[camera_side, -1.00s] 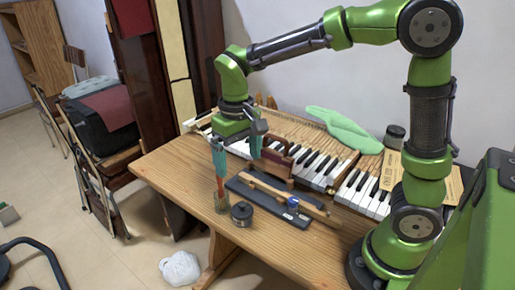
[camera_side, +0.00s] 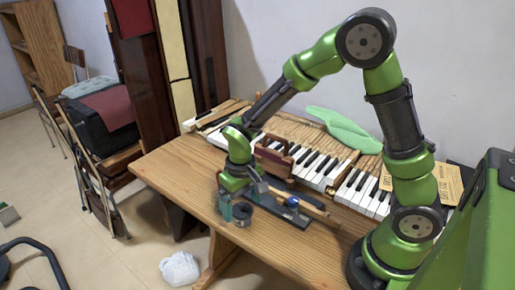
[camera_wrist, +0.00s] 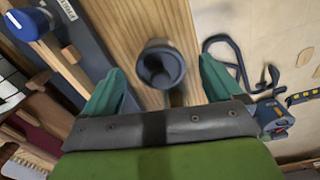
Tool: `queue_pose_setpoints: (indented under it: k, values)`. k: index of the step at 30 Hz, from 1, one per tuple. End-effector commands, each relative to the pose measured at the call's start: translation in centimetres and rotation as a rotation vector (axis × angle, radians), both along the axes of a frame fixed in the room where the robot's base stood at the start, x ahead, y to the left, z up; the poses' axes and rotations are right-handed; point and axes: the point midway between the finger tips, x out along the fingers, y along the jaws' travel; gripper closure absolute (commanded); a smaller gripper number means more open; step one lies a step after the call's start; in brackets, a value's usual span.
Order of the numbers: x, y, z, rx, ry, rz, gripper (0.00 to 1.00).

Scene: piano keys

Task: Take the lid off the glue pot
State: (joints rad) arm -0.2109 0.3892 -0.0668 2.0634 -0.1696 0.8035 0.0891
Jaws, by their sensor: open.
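The dark, round glue pot (camera_wrist: 161,66) stands on the wooden table and shows between my fingers in the wrist view. Its top is blurred and dark, so I cannot tell the lid from the pot body. My gripper (camera_wrist: 160,88) is open, with one teal finger on each side of the pot in that view and nothing clamped. In the side view my gripper (camera_side: 240,208) is low over the table's front edge, and its fingers partly hide the pot. I cannot tell whether the fingers touch it.
A dark tray (camera_wrist: 91,57) with a blue-capped item (camera_wrist: 28,23) lies close beside the pot. In the side view piano keys (camera_side: 318,168) and a brown wooden block (camera_side: 274,158) are behind. The table's left part (camera_side: 180,160) is clear. A white bag (camera_side: 180,268) lies on the floor.

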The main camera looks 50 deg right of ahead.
Motion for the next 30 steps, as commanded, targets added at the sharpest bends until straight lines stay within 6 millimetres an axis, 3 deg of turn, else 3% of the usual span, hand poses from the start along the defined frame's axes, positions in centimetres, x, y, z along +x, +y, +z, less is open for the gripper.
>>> queue_pose_setpoints:
  k: [8,19,26,30]
  values:
    - [0.0,0.0,-0.3,0.0,-0.001,-0.001,0.09]
    - [0.0,0.0,-0.2,0.0,-0.001,0.0,0.65]
    - [0.0,0.0,-0.1,0.001,-0.001,0.0,0.66]
    - [0.1,0.0,1.2,0.001,-0.005,0.0,0.66]
